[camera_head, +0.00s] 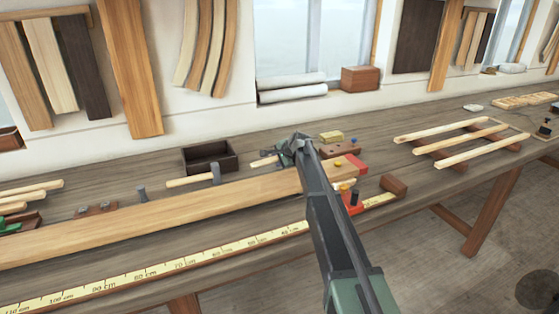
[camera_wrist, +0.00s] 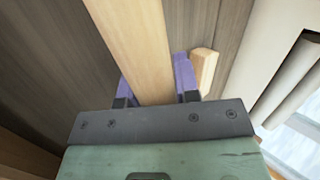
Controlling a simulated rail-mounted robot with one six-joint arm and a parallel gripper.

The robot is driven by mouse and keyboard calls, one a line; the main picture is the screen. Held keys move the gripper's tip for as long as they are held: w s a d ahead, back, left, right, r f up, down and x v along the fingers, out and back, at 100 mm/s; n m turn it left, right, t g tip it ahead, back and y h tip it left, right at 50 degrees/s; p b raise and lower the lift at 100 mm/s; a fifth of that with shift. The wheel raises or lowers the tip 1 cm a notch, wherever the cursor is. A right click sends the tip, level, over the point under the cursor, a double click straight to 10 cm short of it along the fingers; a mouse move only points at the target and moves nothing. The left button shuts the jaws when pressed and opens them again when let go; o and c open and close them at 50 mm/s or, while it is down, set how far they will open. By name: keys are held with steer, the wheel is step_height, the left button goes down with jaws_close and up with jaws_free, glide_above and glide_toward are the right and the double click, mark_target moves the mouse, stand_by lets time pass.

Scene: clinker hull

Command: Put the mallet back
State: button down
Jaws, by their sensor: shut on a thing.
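My gripper (camera_head: 292,152) is over the bench beside the back edge of the long plank. It is shut on a light wooden bar that looks like the handle of the mallet (camera_head: 264,162), which sticks out to the left. In the wrist view the mallet (camera_wrist: 135,45) runs up the picture between the purple fingers of my gripper (camera_wrist: 155,85). The mallet's head cannot be made out. A short light wooden piece (camera_wrist: 206,68) shows beside the right finger.
A hammer (camera_head: 190,181) lies left of my gripper, before a dark open box (camera_head: 210,156). A long plank (camera_head: 150,217) and a yellow ruler (camera_head: 180,264) run along the bench. Small blocks (camera_head: 331,137) stand close right. Wooden strips (camera_head: 470,141) lie farther right.

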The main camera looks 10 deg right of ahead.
steer(key=shift+f+b, duration=0.45)
steer(key=c, duration=0.8)
jaws_free()
steer(key=shift+s+r, duration=0.1)
step_height(320, 180, up, 8)
steer(key=p, duration=0.8)
